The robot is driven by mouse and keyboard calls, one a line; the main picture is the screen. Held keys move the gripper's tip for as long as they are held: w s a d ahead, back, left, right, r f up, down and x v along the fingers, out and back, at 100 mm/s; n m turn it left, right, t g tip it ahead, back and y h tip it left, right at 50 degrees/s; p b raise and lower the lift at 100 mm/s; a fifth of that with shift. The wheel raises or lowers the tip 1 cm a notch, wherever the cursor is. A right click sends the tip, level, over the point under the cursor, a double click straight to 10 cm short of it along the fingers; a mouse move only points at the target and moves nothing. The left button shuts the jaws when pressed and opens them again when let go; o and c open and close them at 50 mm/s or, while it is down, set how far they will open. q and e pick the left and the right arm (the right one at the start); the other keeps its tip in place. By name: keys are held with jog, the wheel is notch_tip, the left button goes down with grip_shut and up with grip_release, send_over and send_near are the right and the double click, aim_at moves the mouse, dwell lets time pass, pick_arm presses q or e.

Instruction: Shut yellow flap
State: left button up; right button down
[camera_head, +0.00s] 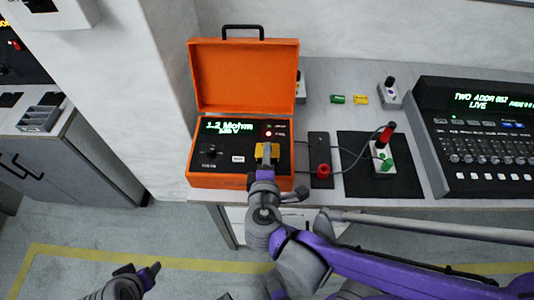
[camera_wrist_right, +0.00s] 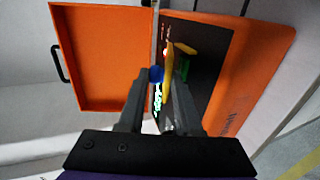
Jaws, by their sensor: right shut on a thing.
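The orange tester case (camera_head: 243,182) stands on the bench with its lid raised. The yellow flap (camera_head: 275,151) is on the right part of its black panel. My right gripper (camera_head: 265,166) reaches it from the front. In the right wrist view the yellow flap (camera_wrist_right: 168,82) shows nearly edge-on between the fingertips of my right gripper (camera_wrist_right: 168,88), which is shut on it. It appears to stand up from the panel; its exact angle is hard to tell. Blue and green parts show beside it. My left gripper (camera_head: 148,274) is at the bottom left, away from the case; its jaws are unclear.
The case's open lid (camera_head: 245,78) rises behind the panel. Right of the case are a black plate with a red knob (camera_head: 323,171), cables, a box with red and green plugs (camera_head: 383,160) and a lighting console (camera_head: 480,150). The bench's back strip holds small green and yellow pieces.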

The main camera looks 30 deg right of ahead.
jog(key=f+t+b, duration=0.1)
jog(key=b, duration=0.1)
jog(key=f+t+h+b, duration=0.1)
jog(key=b, duration=0.1)
jog(key=shift+s+a+f, duration=0.1)
jog(key=shift+s+a, duration=0.1)
jog(key=shift+s, duration=0.1)
jog(key=shift+t+h+b, duration=0.7)
jog(key=shift+b, duration=0.35)
jog(key=c, duration=0.8)
grip_release()
jog(key=shift+s+f, duration=0.1)
jog(key=shift+o, duration=0.2)
